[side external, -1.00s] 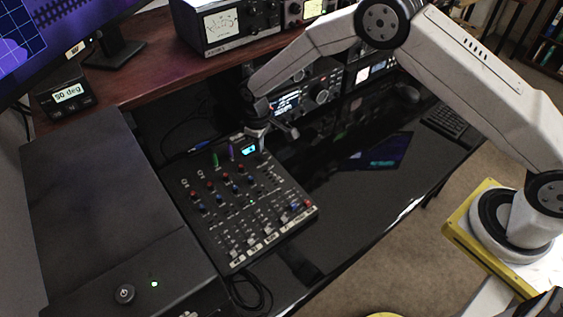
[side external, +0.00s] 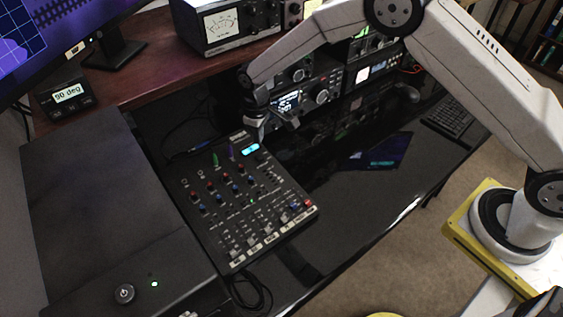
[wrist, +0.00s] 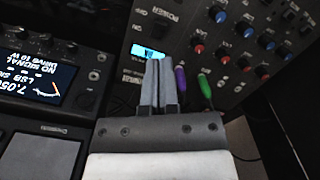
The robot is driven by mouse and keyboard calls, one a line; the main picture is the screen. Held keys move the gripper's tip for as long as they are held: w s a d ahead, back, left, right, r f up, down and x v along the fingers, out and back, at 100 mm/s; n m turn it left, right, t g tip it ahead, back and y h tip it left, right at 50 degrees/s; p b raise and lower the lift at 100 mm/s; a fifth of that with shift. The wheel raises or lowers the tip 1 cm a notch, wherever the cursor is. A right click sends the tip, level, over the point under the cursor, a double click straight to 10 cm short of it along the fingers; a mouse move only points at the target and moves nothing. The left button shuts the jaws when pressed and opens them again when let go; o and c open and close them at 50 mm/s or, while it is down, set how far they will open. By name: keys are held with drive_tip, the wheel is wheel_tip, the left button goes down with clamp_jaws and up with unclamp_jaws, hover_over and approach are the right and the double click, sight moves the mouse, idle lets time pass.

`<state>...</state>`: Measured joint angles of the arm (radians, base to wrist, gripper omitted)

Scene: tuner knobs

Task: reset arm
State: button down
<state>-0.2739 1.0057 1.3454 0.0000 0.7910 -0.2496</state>
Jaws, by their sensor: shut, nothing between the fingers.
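My gripper (side external: 257,128) is above the far edge of the black mixer (side external: 225,258) in the side external view. In the wrist view its two grey fingers (wrist: 158,84) are together with nothing between them, pointing toward the mixer's small blue display (wrist: 148,52). The display also shows in the side external view (side external: 250,149). Red and blue knobs (wrist: 221,51) lie to the right of the fingers in the wrist view. A purple plug (wrist: 180,78) and a green plug (wrist: 205,88) sit at the mixer's edge beside the fingers.
A radio with a lit screen (side external: 287,103) stands behind the mixer, close to my gripper. A small display reading 90 deg (side external: 67,94) sits at the left. A dark box (side external: 90,190) with a power button is left of the mixer. The glossy desk (side external: 345,205) at right is mostly clear.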

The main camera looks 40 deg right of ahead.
drive_tip(key=shift+d+r, duration=0.1)
drive_tip(key=shift+r, duration=0.05)
drive_tip(key=shift+s+d+r, duration=0.15)
drive_tip(key=shift+r, duration=0.05)
drive_tip(key=s+d+r+m+t, duration=0.1)
drive_tip(key=s+d+r+m, duration=0.2)
drive_tip(key=s+d+r, duration=0.5)
drive_tip(key=s+d+r+m, duration=0.1)
drive_tip(key=s+d+r, duration=0.1)
drive_tip(key=s, duration=0.6)
drive_tip(key=s+d+r+m+t, duration=0.1)
drive_tip(key=s+d, duration=0.3)
drive_tip(key=s, duration=0.4)
drive_tip(key=shift+s+d+r+m+t, duration=0.15)
drive_tip(key=shift+r+m+t, duration=0.15)
drive_tip(key=shift+r+m, duration=0.2)
drive_tip(key=w+a+f, duration=0.2)
drive_tip(key=w+a, duration=0.5)
drive_tip(key=w, duration=0.4)
drive_tip(key=w+a+f, duration=0.3)
drive_tip(key=w+a, duration=0.4)
drive_tip(key=w, duration=0.5)
drive_tip(key=shift+a+f, duration=0.15)
drive_tip(key=shift+f, duration=0.1)
